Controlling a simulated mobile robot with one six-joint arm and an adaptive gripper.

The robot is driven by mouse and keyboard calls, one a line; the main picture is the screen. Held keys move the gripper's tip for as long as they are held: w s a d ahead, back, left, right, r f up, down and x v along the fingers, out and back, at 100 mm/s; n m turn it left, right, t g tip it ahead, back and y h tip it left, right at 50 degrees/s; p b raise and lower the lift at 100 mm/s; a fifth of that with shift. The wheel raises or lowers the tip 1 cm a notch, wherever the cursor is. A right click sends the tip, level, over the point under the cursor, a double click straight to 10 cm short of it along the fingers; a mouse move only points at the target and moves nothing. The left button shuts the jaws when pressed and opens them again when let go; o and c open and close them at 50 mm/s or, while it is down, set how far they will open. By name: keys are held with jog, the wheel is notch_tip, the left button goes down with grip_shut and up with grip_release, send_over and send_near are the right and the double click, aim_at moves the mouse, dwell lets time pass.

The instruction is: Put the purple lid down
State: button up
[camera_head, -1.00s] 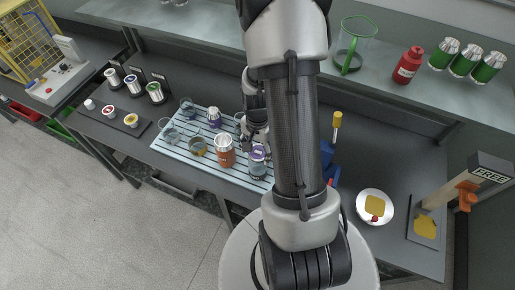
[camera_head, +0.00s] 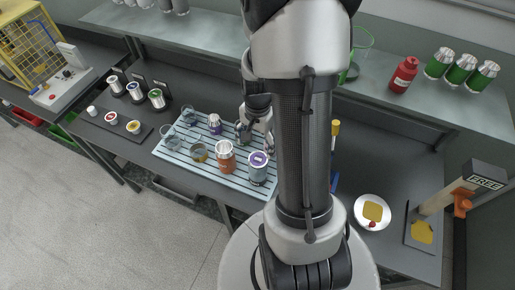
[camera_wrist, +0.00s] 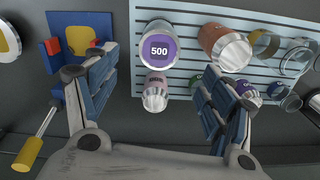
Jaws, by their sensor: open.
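The purple lid (camera_head: 258,159) sits on top of a greyish can (camera_head: 258,175) at the right front of the slatted tray. In the wrist view the purple lid (camera_wrist: 160,49) faces me and shows "500". My gripper (camera_head: 256,132) is just behind this can in the head view, apart from it. In the wrist view my gripper (camera_wrist: 152,98) has its two fingers wide apart with nothing held between them. The lid lies beyond the fingertips. My arm hides part of the tray's right side in the head view.
The slatted tray (camera_head: 232,188) also holds an orange can (camera_head: 226,157), clear glass jars and a purple-banded can (camera_head: 215,123). A white plate (camera_head: 372,212) is at right.

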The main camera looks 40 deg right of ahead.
jog(key=a+r+n+t, duration=0.1)
jog(key=a+r+n, duration=0.4)
jog(key=r, duration=0.4)
jog(key=a+r+n+t, duration=0.1)
jog(key=a+r+n, duration=0.1)
jog(key=a+r, duration=0.55)
jog(key=s+a+r+n+t, duration=0.2)
jog(key=s+a+r+n, duration=0.5)
jog(key=s+n, duration=0.1)
jog(key=shift+s+a+r+t, duration=0.25)
jog(key=shift+s+r+t, duration=0.1)
jog(key=shift+s, duration=0.3)
jog(key=shift+f, duration=0.1)
notch_tip(320, 180, down, 9)
jog(key=b, duration=0.8)
jog(key=shift+b, duration=0.4)
